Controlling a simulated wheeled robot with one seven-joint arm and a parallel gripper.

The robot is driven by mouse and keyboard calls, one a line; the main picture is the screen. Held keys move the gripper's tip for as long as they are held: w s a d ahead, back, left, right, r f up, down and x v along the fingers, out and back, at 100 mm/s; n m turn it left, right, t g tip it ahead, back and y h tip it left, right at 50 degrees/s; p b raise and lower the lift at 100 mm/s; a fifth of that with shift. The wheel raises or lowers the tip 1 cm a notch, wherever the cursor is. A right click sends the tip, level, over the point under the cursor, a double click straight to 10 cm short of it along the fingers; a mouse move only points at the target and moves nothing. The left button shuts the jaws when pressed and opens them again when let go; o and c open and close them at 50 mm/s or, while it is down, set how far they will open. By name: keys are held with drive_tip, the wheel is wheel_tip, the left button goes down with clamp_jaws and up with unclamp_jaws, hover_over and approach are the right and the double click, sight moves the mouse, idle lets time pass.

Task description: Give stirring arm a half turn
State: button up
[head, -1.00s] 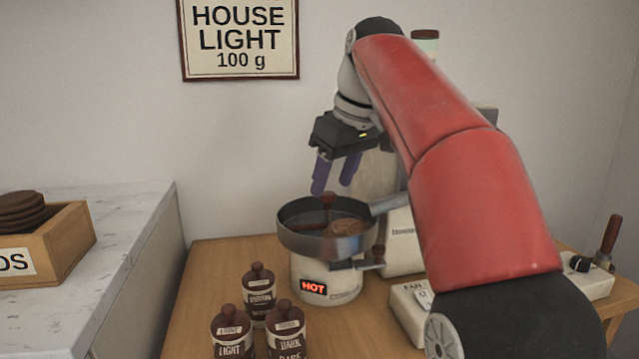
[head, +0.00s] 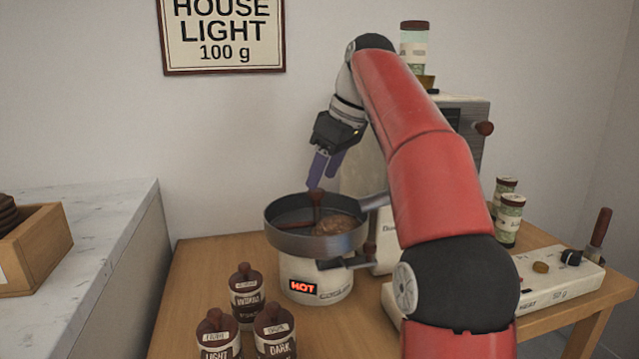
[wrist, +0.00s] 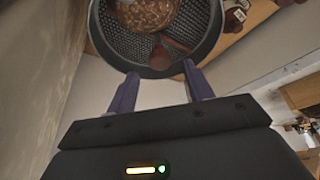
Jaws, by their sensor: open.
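The round dark pan (head: 287,238) sits on a cream heater base (head: 318,283) with a lit HOT sign. A brown stirring arm (head: 316,208) stands in the pan with its knob up, and it also shows in the wrist view (wrist: 162,56). A heap of brown beans (wrist: 146,13) lies beside it in the pan. My gripper (head: 318,184) is open just above the stirring arm's knob. In the wrist view my gripper's purple fingers (wrist: 158,80) are spread wide, with the knob beyond and between their tips. I cannot tell whether either finger touches it.
Several brown lidded jars (head: 246,292) stand at the table's front left. A control box (head: 545,280) with a lever is at the right. A larger machine (head: 462,125) stands behind my arm. A marble counter (head: 85,250) with a wooden box (head: 40,250) is at the left.

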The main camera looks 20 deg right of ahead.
sight(320, 191)
drive_tip(key=shift+x, duration=1.55)
clamp_jaws()
